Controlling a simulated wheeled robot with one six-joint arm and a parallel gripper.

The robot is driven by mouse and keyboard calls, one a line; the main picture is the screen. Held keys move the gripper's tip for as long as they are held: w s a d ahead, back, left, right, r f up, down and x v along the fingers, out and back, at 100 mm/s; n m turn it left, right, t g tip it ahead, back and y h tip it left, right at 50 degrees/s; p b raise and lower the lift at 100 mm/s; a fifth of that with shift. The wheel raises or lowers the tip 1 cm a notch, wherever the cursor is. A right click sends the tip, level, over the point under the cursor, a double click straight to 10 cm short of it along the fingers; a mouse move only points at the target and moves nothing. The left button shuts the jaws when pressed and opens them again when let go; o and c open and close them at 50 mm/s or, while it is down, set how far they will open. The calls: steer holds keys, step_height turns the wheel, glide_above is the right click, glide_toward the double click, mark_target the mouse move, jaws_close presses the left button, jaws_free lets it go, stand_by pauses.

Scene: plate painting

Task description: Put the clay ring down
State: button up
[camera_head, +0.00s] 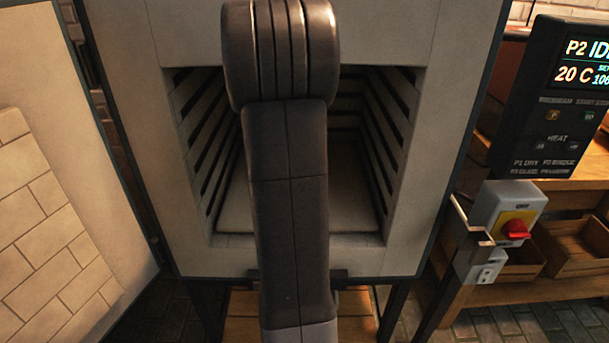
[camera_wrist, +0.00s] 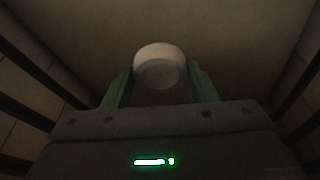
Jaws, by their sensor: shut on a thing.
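The clay ring (camera_wrist: 158,52) is a pale, round, short piece in the wrist view. It sits between the two green fingers of my gripper (camera_wrist: 160,78), which is shut on it. Its hole cannot be made out in the dim light. A bare, dull kiln floor or wall surface lies behind it; I cannot tell whether the ring touches it. In the head view my own arm reaches into the open kiln (camera_head: 408,160) and hides the gripper and the ring.
The kiln's side walls carry dark slots, and its floor (camera_head: 350,215) looks bare where visible. The brick-lined door (camera_head: 50,210) stands open at left. A control panel (camera_head: 560,100), a red switch (camera_head: 515,229) and a wooden bench (camera_head: 575,178) are at right.

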step_height(320, 180, down, 5)
steer(key=shift+r+b, duration=0.15)
steer(key=shift+b, duration=0.35)
steer(key=shift+w+f, duration=0.2)
steer(key=shift+w, duration=0.05)
steer(key=shift+f+b, duration=0.35)
steer(key=shift+f, duration=0.25)
steer(key=o, duration=1)
steer(key=shift+c, duration=0.2)
steer(key=shift+r+p, duration=0.35)
steer(key=shift+r, duration=0.2)
steer(key=p+v, duration=0.1)
steer(key=v, duration=0.6)
steer(key=shift+s+r, duration=0.1)
steer(key=shift+r, duration=0.25)
